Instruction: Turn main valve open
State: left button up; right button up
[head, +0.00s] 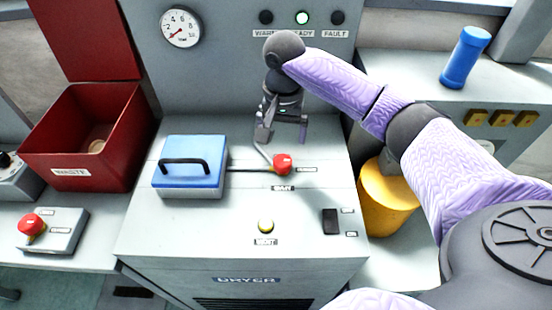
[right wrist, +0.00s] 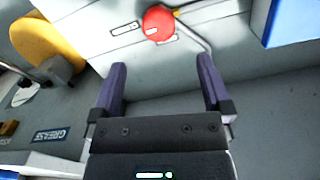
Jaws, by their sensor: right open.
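A red knob (head: 283,164), seemingly the main valve's handle, sits on the grey dryer top (head: 200,230), beside small labels. A thin rod bends up from it, and a dark bar reaches left to the blue-lidded box. My right gripper (head: 282,138) is open and empty, just behind the knob in the head view. In the right wrist view the red knob (right wrist: 158,23) lies beyond the two spread fingertips (right wrist: 160,62), lined up with the gap between them and not between the fingers. My left gripper is not in view.
A blue-lidded box (head: 189,165) with a black handle stands left of the knob. A yellow canister (head: 388,200) stands right. The gauge (head: 181,27) is behind; the ready lamp (head: 302,17) glows green.

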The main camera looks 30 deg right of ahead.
aim_at(282, 162)
notch_tip(282, 162, down, 8)
jog(key=b, duration=0.3)
jog(key=shift+s+r, duration=0.1)
jog(key=shift+s, duration=0.05)
jog(key=shift+f, duration=0.4)
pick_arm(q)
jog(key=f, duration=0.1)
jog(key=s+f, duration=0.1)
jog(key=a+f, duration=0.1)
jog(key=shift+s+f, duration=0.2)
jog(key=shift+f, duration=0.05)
